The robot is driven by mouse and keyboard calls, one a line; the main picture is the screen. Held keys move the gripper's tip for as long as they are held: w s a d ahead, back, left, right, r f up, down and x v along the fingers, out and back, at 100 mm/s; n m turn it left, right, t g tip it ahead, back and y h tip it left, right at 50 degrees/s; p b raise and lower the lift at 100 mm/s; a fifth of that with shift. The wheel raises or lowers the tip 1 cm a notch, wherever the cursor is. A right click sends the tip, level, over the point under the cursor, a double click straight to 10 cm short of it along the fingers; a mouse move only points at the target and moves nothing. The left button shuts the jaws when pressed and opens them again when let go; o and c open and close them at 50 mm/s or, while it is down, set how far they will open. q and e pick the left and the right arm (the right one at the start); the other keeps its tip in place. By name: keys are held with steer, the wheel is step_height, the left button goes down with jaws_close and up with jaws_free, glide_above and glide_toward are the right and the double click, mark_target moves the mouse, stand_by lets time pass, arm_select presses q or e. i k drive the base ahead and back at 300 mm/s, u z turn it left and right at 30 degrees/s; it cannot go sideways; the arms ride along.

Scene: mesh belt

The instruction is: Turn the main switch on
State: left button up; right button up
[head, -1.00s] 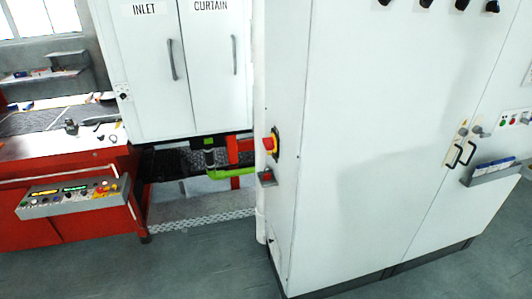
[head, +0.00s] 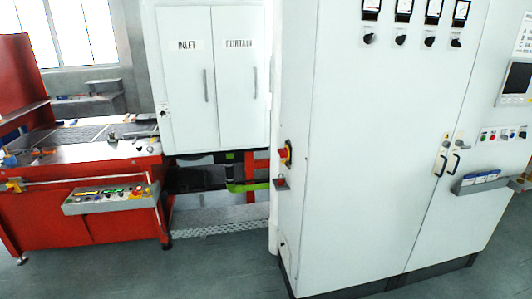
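The main switch (head: 285,155) is a red rotary handle on a yellow and black plate. It sits on the narrow left side face of the large white control cabinet (head: 370,140), seen nearly edge-on, so its exact setting cannot be told. A small red and grey fitting (head: 282,183) is just below it. Neither of my grippers is in the head view.
A white cupboard (head: 208,80) labelled INLET and CURTAIN stands behind, left of the cabinet. The red machine (head: 80,235) with a grey control panel (head: 110,199) is at left. The grey floor (head: 215,270) in front is clear. A document holder (head: 483,182) juts from the cabinet's right door.

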mark_target(283, 153)
steer(key=u, duration=0.85)
steer(key=i, duration=1.1)
steer(key=u, duration=0.55)
steer(key=i, duration=1.1)
steer(key=z, duration=0.9)
steer(key=i, duration=0.8)
steer(key=z, duration=1.15)
steer(key=i, duration=0.25)
steer(key=z, duration=0.25)
